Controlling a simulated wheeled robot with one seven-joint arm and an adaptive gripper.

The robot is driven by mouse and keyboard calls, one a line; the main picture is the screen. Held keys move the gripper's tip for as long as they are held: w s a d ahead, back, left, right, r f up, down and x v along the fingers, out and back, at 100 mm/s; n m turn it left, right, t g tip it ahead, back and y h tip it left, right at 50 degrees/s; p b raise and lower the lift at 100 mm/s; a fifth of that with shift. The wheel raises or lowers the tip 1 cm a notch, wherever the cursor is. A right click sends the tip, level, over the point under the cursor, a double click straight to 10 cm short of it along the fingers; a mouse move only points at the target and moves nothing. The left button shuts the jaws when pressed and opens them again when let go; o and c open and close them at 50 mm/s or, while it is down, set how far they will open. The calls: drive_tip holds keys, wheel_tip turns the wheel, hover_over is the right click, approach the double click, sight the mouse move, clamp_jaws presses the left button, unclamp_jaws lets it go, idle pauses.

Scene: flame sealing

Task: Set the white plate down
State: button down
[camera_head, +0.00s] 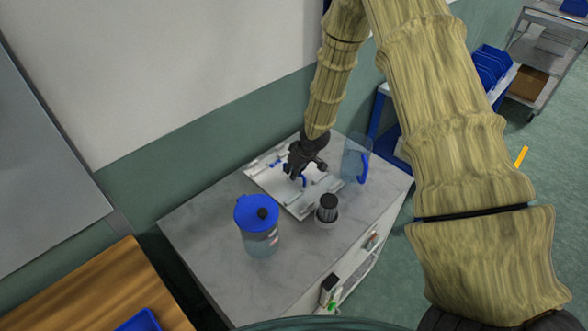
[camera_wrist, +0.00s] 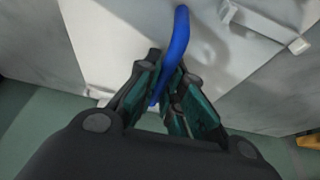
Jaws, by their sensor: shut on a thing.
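The white plate (camera_head: 287,194) is a flat, pale panel with raised fittings and blue handles, over the middle of the grey marble-like tabletop (camera_head: 205,230). My gripper (camera_head: 297,173) is above the plate, its fingers closed around a blue handle. In the wrist view my gripper (camera_wrist: 165,95) pinches this blue handle (camera_wrist: 178,45), with the white plate surface (camera_wrist: 105,40) behind it. The gripper hides part of the plate. I cannot tell whether the plate's underside touches the tabletop.
A clear pitcher with a blue lid (camera_head: 257,224) stands at the front left of the plate. A small dark-topped container (camera_head: 327,209) stands close to its front right edge. A clear jug with a blue handle (camera_head: 354,160) stands right of it. The tabletop's left side is clear.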

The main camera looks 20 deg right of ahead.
idle(0.3)
drive_tip(key=c, duration=2)
unclamp_jaws()
drive_tip(key=shift+f, duration=0.15)
drive_tip(key=o, duration=0.5)
drive_tip(key=shift+c, duration=0.2)
drive_tip(key=shift+r, duration=0.2)
